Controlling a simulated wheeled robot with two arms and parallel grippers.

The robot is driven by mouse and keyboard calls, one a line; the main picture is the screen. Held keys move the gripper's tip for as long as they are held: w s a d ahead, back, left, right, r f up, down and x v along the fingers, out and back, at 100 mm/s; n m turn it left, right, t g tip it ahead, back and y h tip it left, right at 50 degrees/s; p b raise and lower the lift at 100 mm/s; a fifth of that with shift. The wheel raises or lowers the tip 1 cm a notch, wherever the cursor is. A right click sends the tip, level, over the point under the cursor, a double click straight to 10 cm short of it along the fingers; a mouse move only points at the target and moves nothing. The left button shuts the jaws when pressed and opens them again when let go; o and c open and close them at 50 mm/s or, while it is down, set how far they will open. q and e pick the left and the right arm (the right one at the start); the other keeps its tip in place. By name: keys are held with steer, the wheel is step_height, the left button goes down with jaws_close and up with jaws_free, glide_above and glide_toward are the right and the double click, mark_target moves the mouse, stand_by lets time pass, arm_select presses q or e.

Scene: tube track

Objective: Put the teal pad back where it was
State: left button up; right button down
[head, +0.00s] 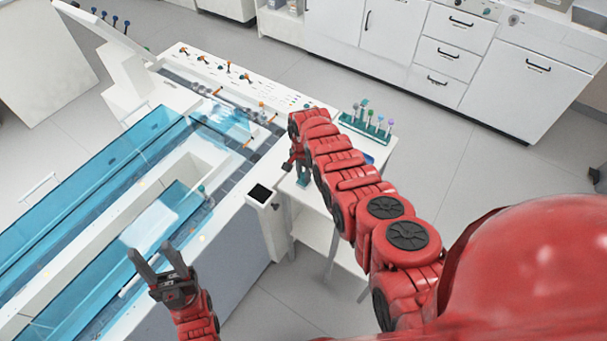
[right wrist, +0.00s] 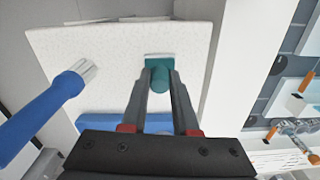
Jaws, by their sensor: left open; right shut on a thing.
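The teal pad (right wrist: 161,77) has a rounded teal grip and a flat, pale-edged foot. My right gripper (right wrist: 158,92) is shut on its grip, in the right wrist view. Beyond it is a white speckled tabletop (right wrist: 110,50); I cannot tell if the foot touches it. In the head view a small teal part of the pad (head: 302,174) shows below my right gripper (head: 293,160), beside the white machine's near-right corner. My left gripper (head: 152,250) is open and empty, over the machine's front edge.
On the side table (head: 380,150) stands a teal rack (head: 366,128) with several coloured tubes. In the right wrist view, a blue-handled tool (right wrist: 45,115) with a white tip lies left of the pad. The white machine (head: 235,215) has blue clear covers (head: 95,185). Floor is clear behind.

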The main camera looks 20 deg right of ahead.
steer(key=shift+f, duration=0.2)
steer(key=c, duration=0.7)
jaws_free()
steer(key=shift+r, duration=0.1)
